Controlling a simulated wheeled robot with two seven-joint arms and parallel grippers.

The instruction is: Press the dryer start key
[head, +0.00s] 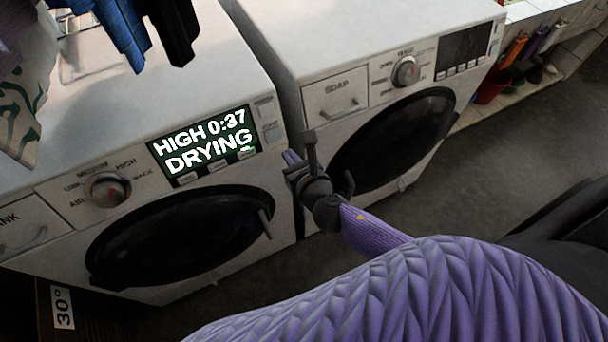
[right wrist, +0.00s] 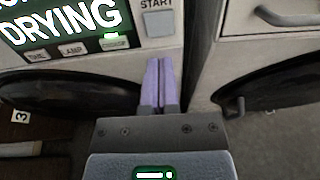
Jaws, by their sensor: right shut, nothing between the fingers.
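The dryer (head: 215,70) is the left white machine in the head view. Its lit display (head: 203,145) reads "HIGH 0:37 DRYING". The start key (right wrist: 158,24) is a pale square under the word START, right of the display in the right wrist view; it also shows small in the head view (head: 271,130). My right gripper (head: 290,157) is shut and empty, its purple fingers together. In the right wrist view the fingertips (right wrist: 159,62) sit just below the start key; I cannot tell how far they stand off the panel. My left gripper is not in view.
A washer (head: 370,40) with a soap drawer and a dark round door stands close on the right, with a narrow gap between. The dryer has a dial (head: 107,190) and a dark door (head: 180,235). Blue and dark cloths (head: 125,30) hang at top left. Floor is clear at right.

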